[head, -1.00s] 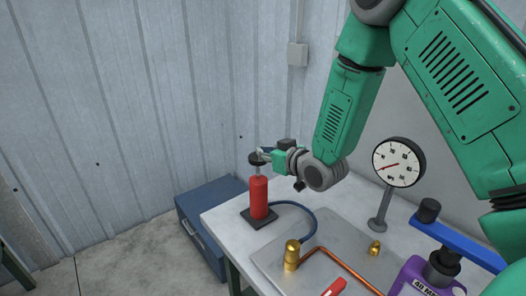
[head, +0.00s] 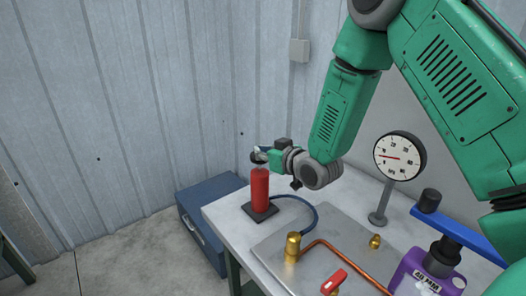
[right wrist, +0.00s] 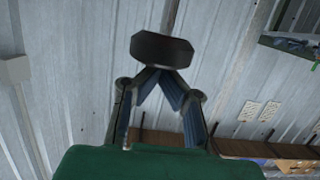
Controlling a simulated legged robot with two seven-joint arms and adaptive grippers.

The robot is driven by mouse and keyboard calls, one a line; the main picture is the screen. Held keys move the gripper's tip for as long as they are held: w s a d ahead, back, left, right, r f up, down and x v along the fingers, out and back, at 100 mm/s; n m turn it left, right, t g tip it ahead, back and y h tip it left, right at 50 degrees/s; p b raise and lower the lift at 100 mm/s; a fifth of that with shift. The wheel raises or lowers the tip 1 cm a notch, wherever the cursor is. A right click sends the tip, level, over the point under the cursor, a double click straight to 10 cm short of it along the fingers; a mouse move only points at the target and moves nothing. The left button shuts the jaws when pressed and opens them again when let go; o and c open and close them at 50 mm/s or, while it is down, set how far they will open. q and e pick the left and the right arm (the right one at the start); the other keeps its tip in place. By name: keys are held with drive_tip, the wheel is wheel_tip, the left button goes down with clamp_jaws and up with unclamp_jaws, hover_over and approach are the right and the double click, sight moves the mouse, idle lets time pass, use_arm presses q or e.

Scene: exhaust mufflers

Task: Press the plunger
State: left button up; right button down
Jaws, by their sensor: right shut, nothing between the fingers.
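The pump is a red upright cylinder (head: 260,190) on a dark square base at the table's back left corner. Its plunger has a dark round knob (head: 254,157) above the cylinder, with a short piece of rod showing. My right gripper (head: 262,155) is shut and empty, its fingertips at the knob and partly covering it. In the right wrist view the dark knob (right wrist: 161,49) lies right at the tips of the shut fingers (right wrist: 160,70); exact contact is hard to tell. My left gripper is out of view.
A round pressure gauge (head: 399,156) stands at the right, its red needle pointing left. A blue hose (head: 309,211) runs from the pump. A metal plate (head: 271,253) carries brass fittings, a copper pipe (head: 345,263) and a red handle (head: 335,281). A purple bottle (head: 420,277) is front right.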

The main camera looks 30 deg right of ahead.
use_arm(q)
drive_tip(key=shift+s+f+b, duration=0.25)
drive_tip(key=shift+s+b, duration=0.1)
drive_tip(key=shift+b, duration=0.45)
use_arm(e)
drive_tip(key=a+r+v, duration=0.1)
drive_tip(key=v, duration=0.9)
drive_tip(key=shift+d+r, duration=0.15)
drive_tip(key=shift+d, duration=0.15)
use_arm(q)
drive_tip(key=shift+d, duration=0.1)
use_arm(e)
drive_tip(key=shift+d, duration=0.1)
